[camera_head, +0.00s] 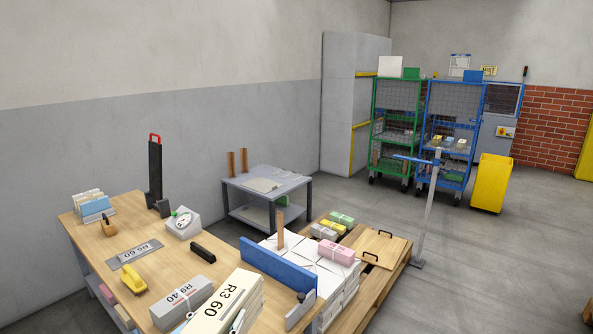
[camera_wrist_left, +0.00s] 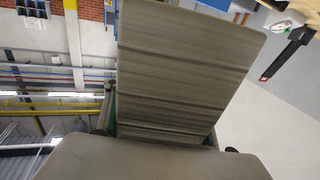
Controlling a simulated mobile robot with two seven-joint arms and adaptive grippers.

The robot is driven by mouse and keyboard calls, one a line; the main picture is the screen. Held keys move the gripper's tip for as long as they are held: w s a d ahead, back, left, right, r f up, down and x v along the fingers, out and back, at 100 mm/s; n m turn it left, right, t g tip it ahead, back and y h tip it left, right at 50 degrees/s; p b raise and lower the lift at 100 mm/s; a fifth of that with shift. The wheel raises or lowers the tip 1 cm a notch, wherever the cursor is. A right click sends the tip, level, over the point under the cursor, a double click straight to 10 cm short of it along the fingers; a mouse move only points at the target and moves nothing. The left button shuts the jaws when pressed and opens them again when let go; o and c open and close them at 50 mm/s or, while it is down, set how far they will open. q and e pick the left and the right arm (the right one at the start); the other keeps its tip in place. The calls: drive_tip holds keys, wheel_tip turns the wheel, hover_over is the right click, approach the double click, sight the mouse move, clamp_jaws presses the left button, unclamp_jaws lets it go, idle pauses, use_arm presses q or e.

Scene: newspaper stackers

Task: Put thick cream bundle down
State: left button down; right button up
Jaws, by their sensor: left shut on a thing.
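The thick cream bundle (camera_head: 228,303), marked R3 60, is at the bottom edge of the head view, over the front of the wooden table, beside the grey R9 40 bundle (camera_head: 180,302). In the left wrist view the bundle's layered side (camera_wrist_left: 180,65) fills the middle and looks dark in shadow, with bits of green strap at its edges. My left gripper (camera_wrist_left: 165,141) is shut on it; only small dark parts show at either side. In the head view I cannot make out its fingers clearly. Whether the bundle touches the table is hidden. My right gripper is not in view.
The wooden table (camera_head: 168,262) also holds a white scale (camera_head: 183,223), a yellow tool (camera_head: 132,280) and a black block (camera_head: 203,252). A blue board (camera_head: 278,267) stands along its right side. Beyond it, a pallet carries white stacks and a pink bundle (camera_head: 341,251).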

use_arm(q)
drive_tip(key=s+a+r+n+t+y, duration=0.1)
drive_tip(key=s+a+n+y, duration=0.3)
drive_tip(key=s+a+y, duration=0.2)
drive_tip(key=s+a, duration=0.2)
drive_tip(key=s, duration=0.1)
drive_tip(key=shift+s+a+r+y, duration=0.3)
drive_tip(key=shift+y, duration=0.1)
drive_tip(key=shift+t, duration=0.3)
